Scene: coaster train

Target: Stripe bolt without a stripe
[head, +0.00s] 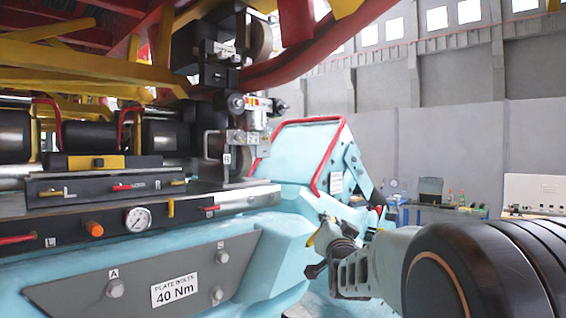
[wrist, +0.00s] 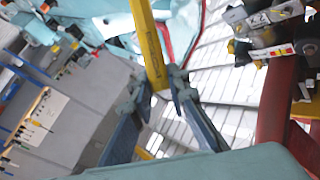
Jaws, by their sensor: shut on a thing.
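My gripper (head: 318,252) is at the lower middle right of the head view, to the right of the grey plate. In the wrist view my gripper (wrist: 160,84) is shut on a long yellow marker-like tool (wrist: 149,40) with dark lettering. The grey plate (head: 70,294) on the blue car front carries a white label (head: 175,290) reading "PLATE BOLTS 40 Nm". A bolt (head: 115,289) sits under a letter A, and another bolt (head: 217,294) is at lower right. A third, smaller bolt head (head: 221,244) shows at upper right. No stripe can be made out on them at this size.
Above the plate is a black ledge with a pressure gauge (head: 138,219) and an orange knob (head: 95,229). A red bar (head: 322,170) frames a blue housing. A workbench (head: 430,214) stands behind, by the grey wall. Air between gripper and plate looks clear.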

